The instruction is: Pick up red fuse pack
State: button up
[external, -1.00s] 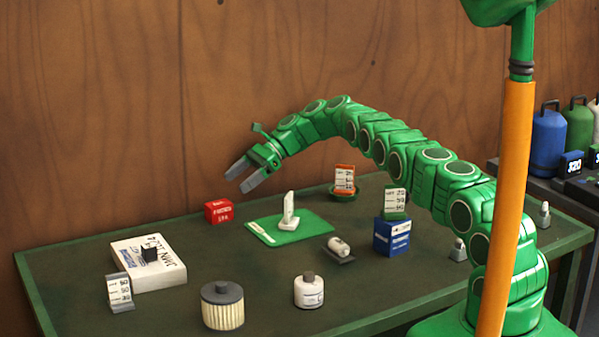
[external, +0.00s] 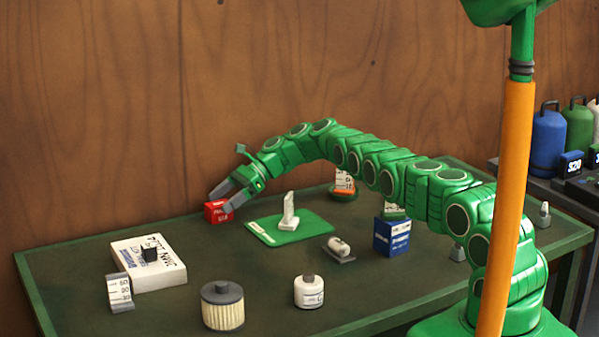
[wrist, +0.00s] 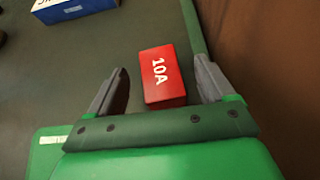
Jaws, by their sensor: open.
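The red fuse pack (external: 216,212) is a small red box on the dark green table, near its back edge by the wooden wall. In the wrist view the red fuse pack (wrist: 162,75) shows white "10A" lettering on its top. My gripper (external: 219,201) is low over the pack, with its grey fingers apart. In the wrist view my gripper (wrist: 164,85) is open, one finger on each side of the pack. A gap shows on the left, and the pack is nearer the right finger. I cannot tell how far the fingertips are above the table.
A white box (external: 165,275) with a dark block on it lies to the left. A green mat (external: 262,230) with a white upright piece is to the right. A filter (external: 222,312), a white bottle (external: 309,293) and a blue box (external: 391,238) stand nearer the front. The table's raised edge runs behind the pack.

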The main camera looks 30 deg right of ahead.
jog(key=shift+x, duration=1.2)
jog(key=c, duration=1.1)
jog(key=shift+c, duration=0.2)
jog(key=shift+r, duration=0.1)
jog(key=shift+r, duration=1.55)
jog(key=s+d+r, duration=0.3)
jog(key=s+r, duration=0.6)
jog(key=s, duration=0.4)
jog(key=shift+s+d+r, duration=0.3)
jog(key=shift+d+r, duration=0.05)
jog(key=shift+r, duration=0.05)
